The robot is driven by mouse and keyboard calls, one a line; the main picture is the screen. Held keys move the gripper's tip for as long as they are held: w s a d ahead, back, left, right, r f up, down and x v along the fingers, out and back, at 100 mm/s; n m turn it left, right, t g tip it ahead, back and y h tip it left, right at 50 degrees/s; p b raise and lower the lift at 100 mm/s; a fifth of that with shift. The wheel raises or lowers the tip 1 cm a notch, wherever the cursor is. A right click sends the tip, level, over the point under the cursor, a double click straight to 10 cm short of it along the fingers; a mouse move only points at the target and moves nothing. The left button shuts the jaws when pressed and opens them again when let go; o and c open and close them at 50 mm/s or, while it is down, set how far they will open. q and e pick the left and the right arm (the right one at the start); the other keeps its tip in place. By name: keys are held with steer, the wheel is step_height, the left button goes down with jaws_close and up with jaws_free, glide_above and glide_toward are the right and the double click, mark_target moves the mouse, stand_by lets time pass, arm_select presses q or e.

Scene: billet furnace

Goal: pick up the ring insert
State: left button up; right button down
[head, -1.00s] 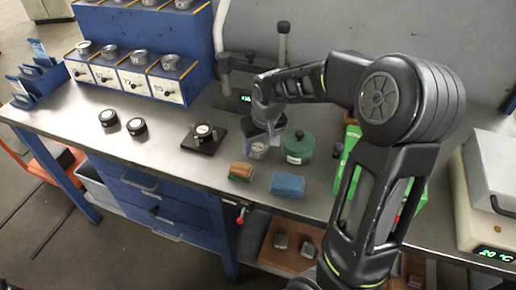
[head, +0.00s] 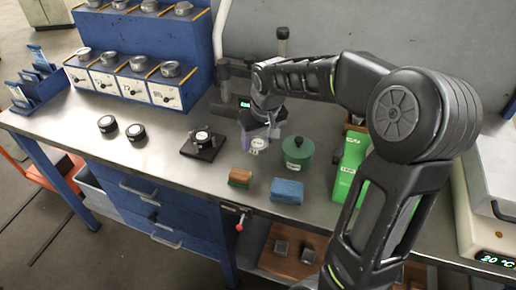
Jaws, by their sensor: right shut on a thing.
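My right gripper (head: 260,133) reaches over the bench from the right and points down. It is shut on a small grey round piece with a white label (head: 258,146), which looks like the ring insert. The fingers partly cover it. It appears slightly above the bench, left of a green lidded jar (head: 297,153). My left gripper is not in view.
A brown-and-green block (head: 240,177) and a blue block (head: 287,191) lie in front. The bench's front left is clear.

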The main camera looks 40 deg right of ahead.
mark_target(259, 142)
step_height(259, 142, up, 6)
steer(key=shift+r, duration=0.1)
steer(key=shift+d, duration=0.1)
stand_by(0.7)
